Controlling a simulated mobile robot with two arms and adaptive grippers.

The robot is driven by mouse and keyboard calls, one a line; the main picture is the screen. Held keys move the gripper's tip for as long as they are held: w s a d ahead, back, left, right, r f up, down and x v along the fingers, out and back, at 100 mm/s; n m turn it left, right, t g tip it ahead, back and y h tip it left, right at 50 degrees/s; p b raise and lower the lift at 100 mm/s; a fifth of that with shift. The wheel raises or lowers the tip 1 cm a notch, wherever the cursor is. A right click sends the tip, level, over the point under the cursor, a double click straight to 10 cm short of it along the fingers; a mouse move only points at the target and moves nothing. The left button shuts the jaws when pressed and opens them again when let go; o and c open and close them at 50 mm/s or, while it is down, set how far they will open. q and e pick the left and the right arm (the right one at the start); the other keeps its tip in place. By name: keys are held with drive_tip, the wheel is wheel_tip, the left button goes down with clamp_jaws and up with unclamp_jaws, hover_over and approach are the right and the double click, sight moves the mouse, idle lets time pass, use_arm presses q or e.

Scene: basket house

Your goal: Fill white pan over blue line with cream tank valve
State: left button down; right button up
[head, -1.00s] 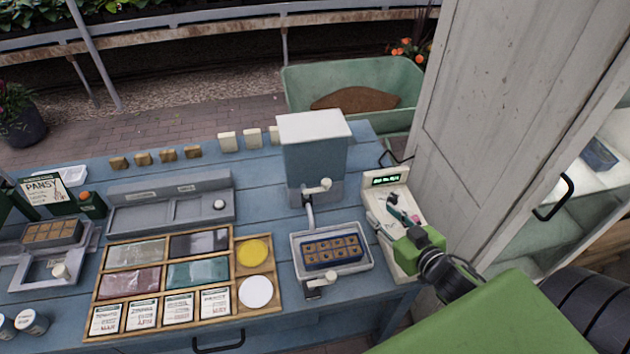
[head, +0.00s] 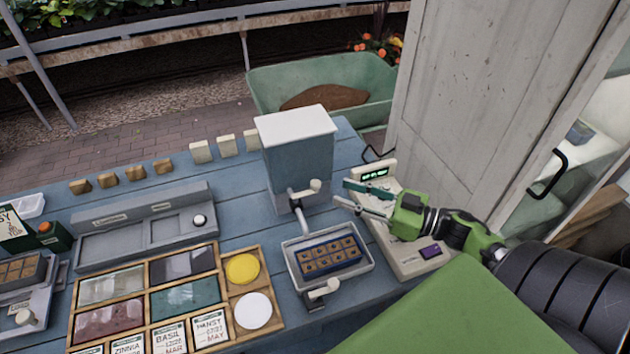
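The grey-blue tank (head: 298,160) with a white lid stands on the blue table. Its cream valve (head: 314,187) is a small knob on the tank's front, above a grey spout. The white pan (head: 288,263) sits below the spout and holds a blue tray (head: 329,269) with brown cells. I cannot make out a separate blue line inside the pan. My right gripper (head: 343,192) is open and empty, pointing left, with its fingertips just right of the valve and apart from it. My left gripper is out of view.
A cream scale (head: 408,259) with a green display lies under my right gripper. A cream handle (head: 322,291) sticks out at the pan's front. A wooden divided tray (head: 222,302) lies to the left. A white door (head: 478,90) stands close on the right.

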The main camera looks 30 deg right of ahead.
sight(316, 182)
drive_tip(key=p+x, duration=0.1)
drive_tip(key=x, duration=0.8)
drive_tip(key=shift+d+p, duration=0.15)
drive_tip(key=shift+p, duration=0.25)
clamp_jaws()
